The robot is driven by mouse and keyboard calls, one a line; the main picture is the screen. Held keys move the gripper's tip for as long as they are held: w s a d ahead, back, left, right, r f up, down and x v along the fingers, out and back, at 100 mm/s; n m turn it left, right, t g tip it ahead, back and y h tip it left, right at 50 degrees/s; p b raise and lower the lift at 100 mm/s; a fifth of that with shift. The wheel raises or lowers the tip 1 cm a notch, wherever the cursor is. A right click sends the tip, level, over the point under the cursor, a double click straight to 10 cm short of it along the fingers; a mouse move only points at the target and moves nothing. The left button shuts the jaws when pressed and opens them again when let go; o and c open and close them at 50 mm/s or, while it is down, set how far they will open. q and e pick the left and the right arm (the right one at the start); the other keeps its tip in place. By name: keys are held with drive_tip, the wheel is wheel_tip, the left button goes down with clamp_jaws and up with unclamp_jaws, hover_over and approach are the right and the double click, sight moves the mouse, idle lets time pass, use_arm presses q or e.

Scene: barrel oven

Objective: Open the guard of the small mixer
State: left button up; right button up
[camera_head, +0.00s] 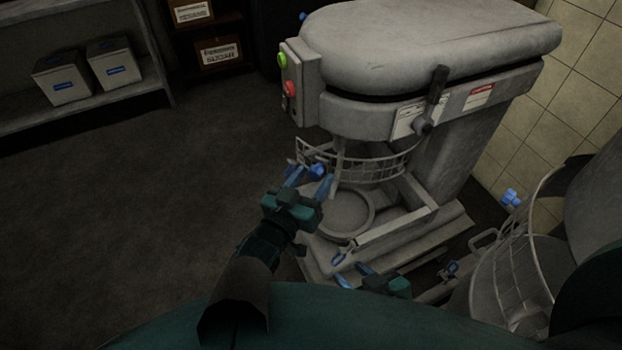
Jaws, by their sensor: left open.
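The small mixer (430,45) stands at the upper middle, a grey machine with a control box with green and red buttons on its left side. Its wire guard (372,165) hangs under the head as a curved grid, with a blue knob (318,170) at its left end. My left gripper (310,182) is open, its blue fingers at the guard's left end around or beside the knob; I cannot tell whether they touch it.
A second machine's wire guard (515,280) with a blue knob (511,197) is at the right. A shelf (90,105) with white boxes stands at the upper left. The floor (130,200) at left is clear. A tiled wall (570,90) is behind.

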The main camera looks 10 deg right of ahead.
use_arm(q)
drive_tip(key=v, duration=1.3)
drive_tip(key=shift+s+a, duration=0.1)
